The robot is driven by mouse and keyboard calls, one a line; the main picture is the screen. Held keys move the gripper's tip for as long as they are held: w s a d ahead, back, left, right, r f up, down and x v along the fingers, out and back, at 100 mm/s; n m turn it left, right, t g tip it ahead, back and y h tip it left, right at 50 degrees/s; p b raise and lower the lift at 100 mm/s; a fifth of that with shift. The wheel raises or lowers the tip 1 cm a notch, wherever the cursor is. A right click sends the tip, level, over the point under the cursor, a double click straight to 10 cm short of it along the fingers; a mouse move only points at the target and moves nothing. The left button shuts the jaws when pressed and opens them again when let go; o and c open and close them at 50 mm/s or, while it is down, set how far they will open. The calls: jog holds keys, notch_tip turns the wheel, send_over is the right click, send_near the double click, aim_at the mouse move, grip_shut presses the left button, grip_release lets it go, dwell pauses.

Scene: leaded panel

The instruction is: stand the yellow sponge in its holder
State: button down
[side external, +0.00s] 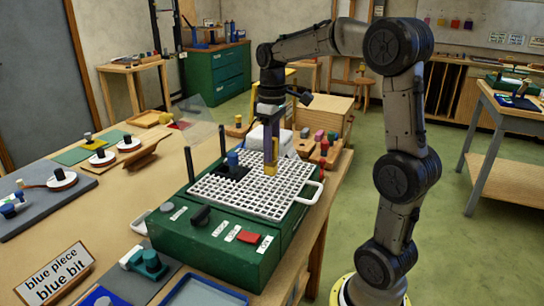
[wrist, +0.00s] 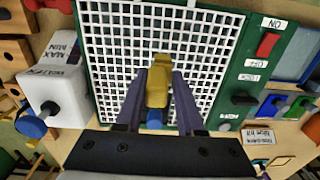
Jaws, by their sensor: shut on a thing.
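My gripper (side external: 271,160) points down over the white grid top (side external: 300,178) of a green machine box (side external: 215,240). It is shut on the yellow sponge (side external: 271,168), a small upright block. In the wrist view the sponge (wrist: 158,82) sits between the two purple fingers (wrist: 157,95), its far end beyond the tips. The sponge's lower end is at or just above the grid; I cannot tell whether it touches. A blue post (side external: 233,160) stands in a dark square of the grid, left of the gripper; apart from the sponge. I cannot make out the sponge's holder.
Two dark rods (side external: 190,163) rise by the box's left side. A white tank (wrist: 50,95) marked MAX and MIN stands beside the grid. A white handle (side external: 312,194) sticks out at the box's right edge. Most of the grid is bare.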

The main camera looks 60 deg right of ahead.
jog(key=shift+f, duration=1.1)
jog(key=shift+s+f, duration=0.1)
jog(key=shift+f, duration=0.05)
jog(key=c, duration=0.5)
grip_release()
notch_tip(320, 180, up, 12)
jog(key=shift+r, duration=0.1)
jog(key=s+a+f+t, duration=0.2)
jog(key=s+a+f, duration=0.1)
jog(key=s+a, duration=0.1)
jog(key=s+a+f+t, duration=0.1)
jog(key=s+a+f, duration=0.3)
jog(key=s+a, duration=0.1)
jog(key=s+a+f+t, duration=0.2)
jog(key=s+a+f, duration=0.2)
jog(key=s+a, duration=0.1)
jog(key=shift+a+f+t, duration=0.25)
jog(key=shift+a+t, duration=0.05)
jog(key=shift+a, duration=0.5)
